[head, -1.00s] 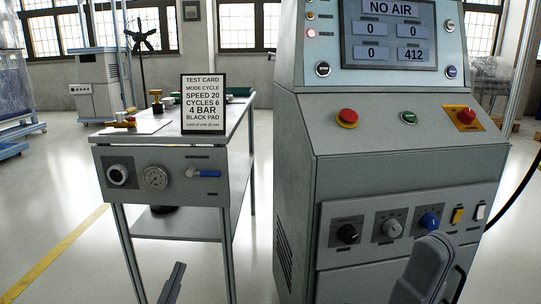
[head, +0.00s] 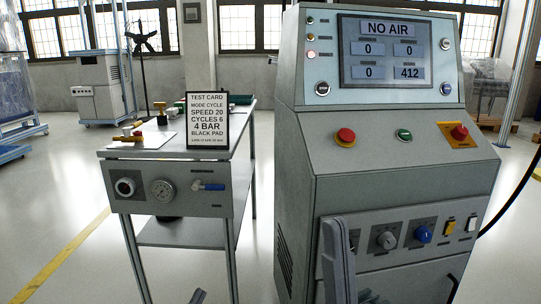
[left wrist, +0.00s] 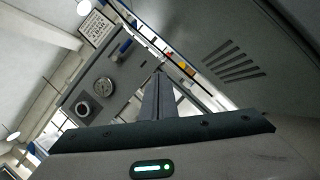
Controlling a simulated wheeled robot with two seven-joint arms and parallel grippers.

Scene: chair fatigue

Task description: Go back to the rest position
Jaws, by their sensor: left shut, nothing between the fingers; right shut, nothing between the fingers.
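My left gripper (head: 197,297) shows only as a fingertip at the bottom edge of the head view, in front of the small cart. In the left wrist view its two fingers (left wrist: 157,98) are together with nothing between them. My right gripper (head: 338,262) is in front of the lower panel of the grey control console (head: 400,180), in the head view; it is shut and empty. It covers the leftmost knob of that panel. Both grippers appear apart from the equipment.
The cart (head: 160,152) at left carries a test card (head: 207,120), brass fittings (head: 160,112), a gauge (head: 162,190) and a blue-handled valve (head: 208,186). The console screen (head: 386,50) reads NO AIR and 412. The floor at left (head: 50,210) is clear.

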